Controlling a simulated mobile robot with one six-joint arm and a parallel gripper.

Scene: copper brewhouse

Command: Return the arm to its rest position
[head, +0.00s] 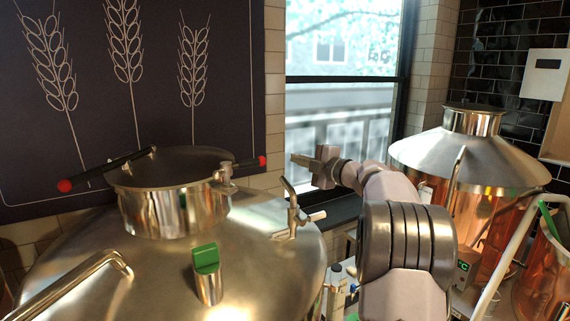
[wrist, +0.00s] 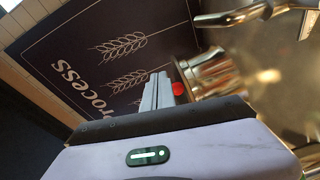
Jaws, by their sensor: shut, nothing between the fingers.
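My gripper (head: 297,160) is raised at the middle of the head view, in front of the window, pointing left. Its fingers are together with nothing between them. In the wrist view my gripper (wrist: 158,78) is also shut and empty. Beyond its fingers a red knob (wrist: 178,89) shows beside a steel neck. In the head view the red knob (head: 262,161) on the right end of the hatch handle lies just left of my fingertips. I cannot tell whether they touch. My arm rises from the lower right of the head view.
A large steel vessel (head: 150,270) with a round hatch neck (head: 172,208) fills the left. A green-topped fitting (head: 206,258) and a small tap (head: 293,210) stand on it. A copper vessel (head: 490,215) stands at right. A wheat-patterned board (head: 215,85) hangs behind, beside a window (head: 340,110).

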